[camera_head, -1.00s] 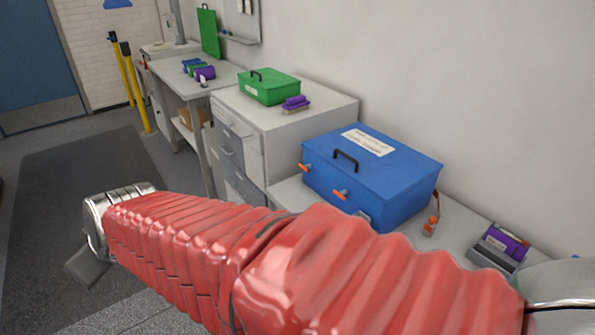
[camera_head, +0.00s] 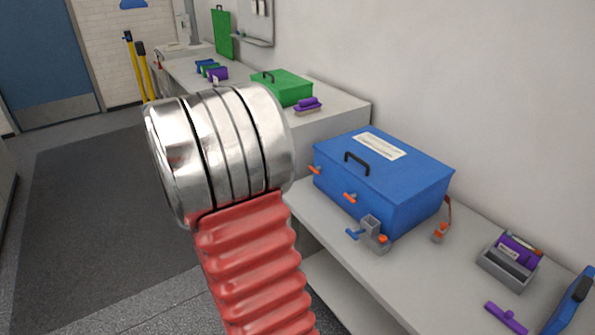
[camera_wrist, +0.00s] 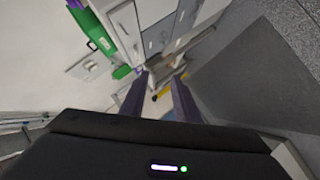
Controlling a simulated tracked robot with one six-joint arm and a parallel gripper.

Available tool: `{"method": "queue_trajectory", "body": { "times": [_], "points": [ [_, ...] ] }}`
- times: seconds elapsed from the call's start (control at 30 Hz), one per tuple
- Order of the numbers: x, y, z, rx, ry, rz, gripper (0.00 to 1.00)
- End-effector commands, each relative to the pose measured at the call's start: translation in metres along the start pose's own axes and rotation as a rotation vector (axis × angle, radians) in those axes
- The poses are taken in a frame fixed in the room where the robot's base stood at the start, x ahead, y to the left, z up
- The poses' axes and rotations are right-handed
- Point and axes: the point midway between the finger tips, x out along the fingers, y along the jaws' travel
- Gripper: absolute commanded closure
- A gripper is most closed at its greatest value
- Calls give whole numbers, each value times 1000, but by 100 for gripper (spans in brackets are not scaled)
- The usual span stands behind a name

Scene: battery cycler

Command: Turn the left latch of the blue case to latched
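The blue case (camera_head: 385,190) stands closed on the grey bench, with a black handle and a white label on its lid. Its left latch (camera_head: 314,170) is a small orange piece at the left of the front face. A second orange latch (camera_head: 350,197) sits further right on the same face. Whether either is latched is too small to tell. My gripper (camera_wrist: 160,76) shows in the wrist view with two dark fingers apart and nothing between them. It points toward the floor and cabinets, and the blue case is not seen there. In the head view my arm hides it.
A grey fixture with a blue lever (camera_head: 373,235) stands before the case's right front. A grey tray with purple items (camera_head: 506,268) and a purple piece (camera_head: 506,318) lie to the right. A green case (camera_head: 282,88) sits on the cabinet behind. Floor at left is open.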

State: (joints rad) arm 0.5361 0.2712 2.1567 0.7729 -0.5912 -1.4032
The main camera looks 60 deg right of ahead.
Motion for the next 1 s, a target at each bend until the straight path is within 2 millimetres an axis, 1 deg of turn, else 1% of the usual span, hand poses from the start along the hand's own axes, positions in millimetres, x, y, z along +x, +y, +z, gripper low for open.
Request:
{"method": "queue_trajectory", "body": {
  "times": [0.03, 0.07, 0.1, 0.17, 0.2, 0.27, 0.3, 0.4, 0.5, 0.6, 0.67, 1.0],
  "points": [
    [15, 7, 21, -28, -43, 45, 72],
    [22, 13, 33, -47, -68, 74, 72],
    [30, 21, 49, -73, -103, 114, 72],
    [42, 32, 74, -116, -160, 170, 72],
    [48, 39, 91, -147, -200, 205, 72],
    [56, 49, 117, -194, -265, 256, 72],
    [59, 55, 134, -227, -308, 287, 72],
    [64, 68, 173, -301, -411, 350, 72],
    [65, 77, 200, -358, -489, 392, 72],
    [64, 82, 214, -389, -531, 412, 72],
    [64, 83, 217, -395, -542, 416, 72],
    [64, 84, 217, -396, -541, 417, 72]
  ]
}}
